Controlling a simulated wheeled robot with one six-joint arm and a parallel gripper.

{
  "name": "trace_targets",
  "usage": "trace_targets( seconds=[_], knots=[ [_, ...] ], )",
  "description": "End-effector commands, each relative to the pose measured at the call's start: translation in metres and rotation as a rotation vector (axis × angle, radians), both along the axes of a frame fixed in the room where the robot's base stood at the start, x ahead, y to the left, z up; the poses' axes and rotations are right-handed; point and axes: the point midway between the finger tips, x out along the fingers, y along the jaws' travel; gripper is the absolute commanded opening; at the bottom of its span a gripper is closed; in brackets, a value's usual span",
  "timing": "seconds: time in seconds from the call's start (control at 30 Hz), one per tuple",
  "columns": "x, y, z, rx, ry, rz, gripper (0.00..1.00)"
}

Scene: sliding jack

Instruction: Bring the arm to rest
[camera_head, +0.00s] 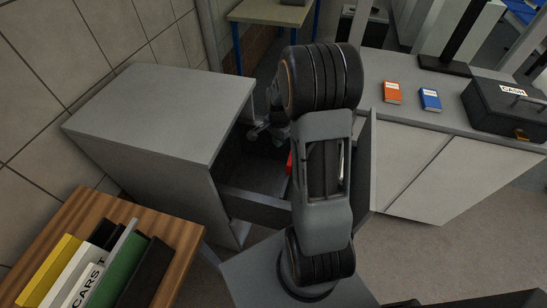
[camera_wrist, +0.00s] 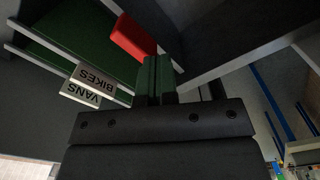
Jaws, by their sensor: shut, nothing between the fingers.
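My arm (camera_head: 325,155) stands up in the middle of the head view, bent over in front of a grey cabinet. My gripper (camera_wrist: 157,75) shows at the middle of the wrist view, its fingers together with nothing between them. Its dark body fills the lower middle of that view. The fingers are over or near an open drawer; the exact gap to the drawer's contents cannot be told. In the head view the arm hides much of the drawer, and the fingers cannot be made out.
The grey cabinet (camera_head: 165,100) has an open drawer (camera_head: 255,206). Inside are a red object (camera_wrist: 133,38) and green folders (camera_wrist: 62,38) with VANS and BIKES labels. A wooden surface with binders (camera_head: 130,265) is at lower left. A counter with a cash box (camera_head: 505,108) is at right.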

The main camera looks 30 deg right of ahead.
Motion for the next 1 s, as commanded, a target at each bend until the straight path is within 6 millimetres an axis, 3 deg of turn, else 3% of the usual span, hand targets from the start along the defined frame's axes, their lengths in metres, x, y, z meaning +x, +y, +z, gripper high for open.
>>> trace_targets(
  seconds=[0.43,0.57,0.67,1.0],
  knots=[
    [0.000,0.000,-0.001,0.000,0.001,0.023,0.00],
    [-0.005,0.002,-0.002,0.009,0.020,0.139,0.00],
    [-0.023,0.008,-0.006,0.034,0.064,0.290,0.00],
    [-0.082,0.070,0.078,-0.009,-0.011,0.933,0.00]
  ],
)
